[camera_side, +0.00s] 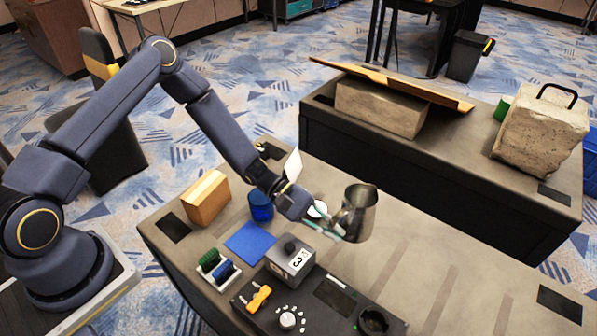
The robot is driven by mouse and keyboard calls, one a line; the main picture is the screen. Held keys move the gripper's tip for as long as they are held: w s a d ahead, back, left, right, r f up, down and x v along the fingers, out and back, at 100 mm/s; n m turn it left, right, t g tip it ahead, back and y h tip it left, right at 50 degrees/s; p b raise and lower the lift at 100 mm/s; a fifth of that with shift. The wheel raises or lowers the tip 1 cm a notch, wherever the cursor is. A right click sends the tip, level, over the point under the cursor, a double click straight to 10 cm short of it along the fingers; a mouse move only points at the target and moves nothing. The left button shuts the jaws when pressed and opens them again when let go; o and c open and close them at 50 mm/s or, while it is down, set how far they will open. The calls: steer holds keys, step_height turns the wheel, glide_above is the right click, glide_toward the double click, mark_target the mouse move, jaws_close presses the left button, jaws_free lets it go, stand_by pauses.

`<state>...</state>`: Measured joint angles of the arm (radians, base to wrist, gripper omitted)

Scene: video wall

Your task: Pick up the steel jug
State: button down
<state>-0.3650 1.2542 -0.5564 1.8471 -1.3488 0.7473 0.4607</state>
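The steel jug (361,207) stands at the middle of the near table, dark and shiny, with its open top up. It looks upright. My gripper (336,223) reaches in from the left at the jug's left side. Its thin teal-tinted fingers overlap the jug's left edge in this view. I cannot tell whether the fingers touch the jug or how far apart they are. A small white round thing (317,209) shows just behind the gripper.
Left of the jug are a blue cup (261,206), a blue square (250,242) and a cardboard box (206,198). In front are a grey box (290,261) and a dark control panel (335,298). The table right of the jug is clear. A second table (460,150) stands behind.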

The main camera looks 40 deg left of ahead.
steer(key=shift+s+a+r, duration=0.3)
steer(key=shift+s, duration=0.3)
steer(key=shift+s+a+r, duration=0.3)
steer(key=shift+s+r, duration=0.05)
steer(key=shift+s, duration=0.25)
steer(key=shift+s+a+r, duration=0.3)
steer(key=shift+s, duration=0.3)
stand_by(0.5)
